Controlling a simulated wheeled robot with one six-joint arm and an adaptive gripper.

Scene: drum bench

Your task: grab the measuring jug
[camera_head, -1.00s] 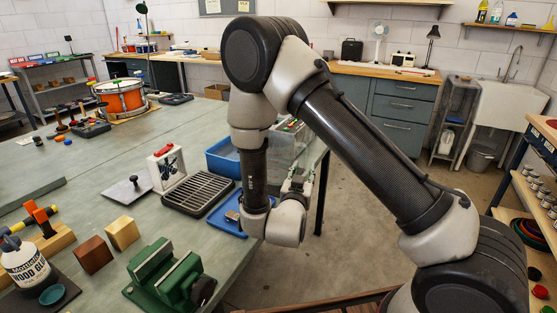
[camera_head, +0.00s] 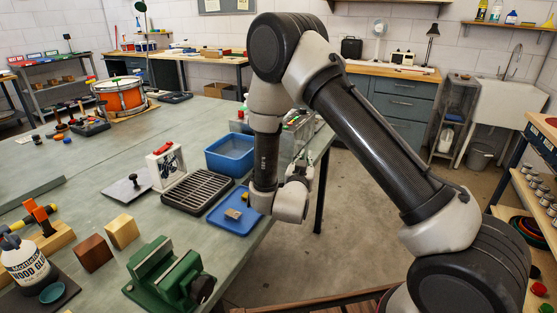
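I cannot make out a measuring jug for certain. A clear container (camera_head: 301,139) stands at the far right edge of the bench, partly hidden behind my arm, and its shape is hard to tell. My gripper (camera_head: 302,172) shows only in part behind my wrist, at the bench's right edge. It points away from the camera, so I cannot see whether its fingers are apart or hold anything.
A blue bin (camera_head: 230,153), a blue tray (camera_head: 234,222) with small items and a black rack (camera_head: 197,189) lie left of my arm. A green vise (camera_head: 165,275) stands at the front. The floor (camera_head: 345,220) right of the bench is clear.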

